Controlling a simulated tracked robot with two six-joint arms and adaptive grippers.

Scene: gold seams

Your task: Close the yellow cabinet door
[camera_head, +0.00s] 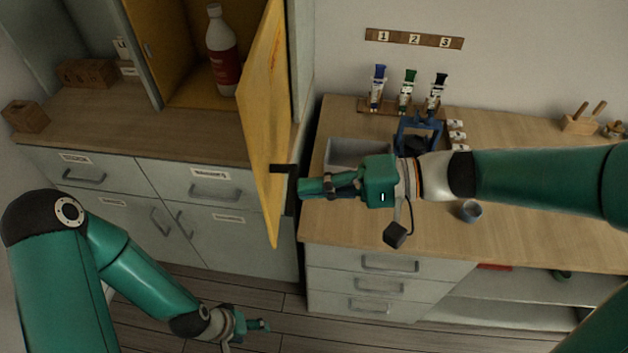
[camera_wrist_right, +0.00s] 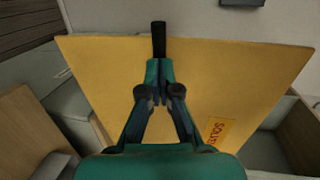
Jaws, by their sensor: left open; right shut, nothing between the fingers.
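The yellow cabinet door (camera_head: 262,120) stands wide open, swung out from the cabinet over the counter edge. Its black handle (camera_head: 283,169) sticks out to the right from the door's face. My right gripper (camera_head: 303,187) is shut and empty, just to the right of the door near the handle. In the right wrist view the yellow door (camera_wrist_right: 215,75) fills the middle, and the handle (camera_wrist_right: 159,40) shows just beyond my right gripper's closed fingertips (camera_wrist_right: 158,68). I cannot tell whether they touch. My left gripper (camera_head: 262,326) is open and low, near the floor at the left.
Inside the yellow cabinet stands a white bottle with a red label (camera_head: 222,55). Wooden blocks (camera_head: 27,116) lie on the left counter. The floor below is clear.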

